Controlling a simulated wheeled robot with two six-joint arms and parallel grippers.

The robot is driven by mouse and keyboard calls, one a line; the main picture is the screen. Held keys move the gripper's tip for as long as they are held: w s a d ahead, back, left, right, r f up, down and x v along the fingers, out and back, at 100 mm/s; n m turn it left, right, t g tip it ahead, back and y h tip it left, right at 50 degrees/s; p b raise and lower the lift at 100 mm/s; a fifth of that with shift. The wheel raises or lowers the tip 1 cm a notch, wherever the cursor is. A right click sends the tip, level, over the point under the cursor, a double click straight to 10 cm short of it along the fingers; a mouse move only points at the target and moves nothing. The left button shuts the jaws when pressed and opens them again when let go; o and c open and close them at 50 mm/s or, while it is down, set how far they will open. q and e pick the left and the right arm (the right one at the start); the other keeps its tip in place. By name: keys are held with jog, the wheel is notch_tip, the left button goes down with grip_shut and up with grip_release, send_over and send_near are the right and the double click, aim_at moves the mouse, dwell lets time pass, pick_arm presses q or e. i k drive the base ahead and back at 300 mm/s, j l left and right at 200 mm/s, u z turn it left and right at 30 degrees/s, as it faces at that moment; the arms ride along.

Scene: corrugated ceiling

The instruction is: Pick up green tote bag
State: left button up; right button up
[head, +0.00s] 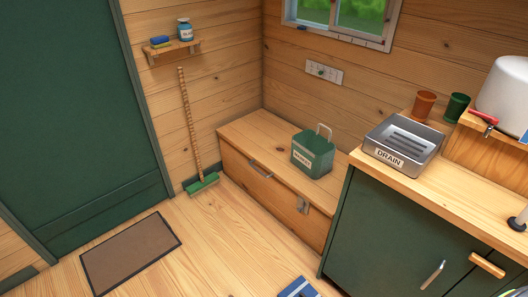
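The green tote bag (312,154) stands upright on the wooden bench chest (244,138) in the corner, below the window. It has a light handle standing up at its top and a pale label with dark lettering on its front. Nothing covers it in the head view. Neither of my grippers shows in this view.
A green counter cabinet (392,240) stands right of the bench, with a metal drain tray (402,144) and two cups on top. A broom (190,130) leans on the wall. A brown mat (130,252) lies on the floor. The floor before the bench is mostly clear.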

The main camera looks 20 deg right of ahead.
aim_at(312, 154)
jog(key=i+j+u, duration=0.1)
jog(key=i+j, duration=0.2)
jog(key=i+j+u, duration=0.1)
jog(key=i+j, duration=0.15)
jog(key=i, duration=0.25)
jog(key=i+j, duration=0.2)
jog(key=i, duration=0.2)
jog(key=i+z, duration=0.2)
jog(key=z, duration=0.2)
jog(key=i+z, duration=0.2)
jog(key=z, duration=0.15)
jog(key=i+j+z, duration=0.1)
jog(key=z, duration=0.3)
jog(key=i+j+z, duration=0.2)
jog(key=z, duration=0.2)
jog(key=i, duration=0.1)
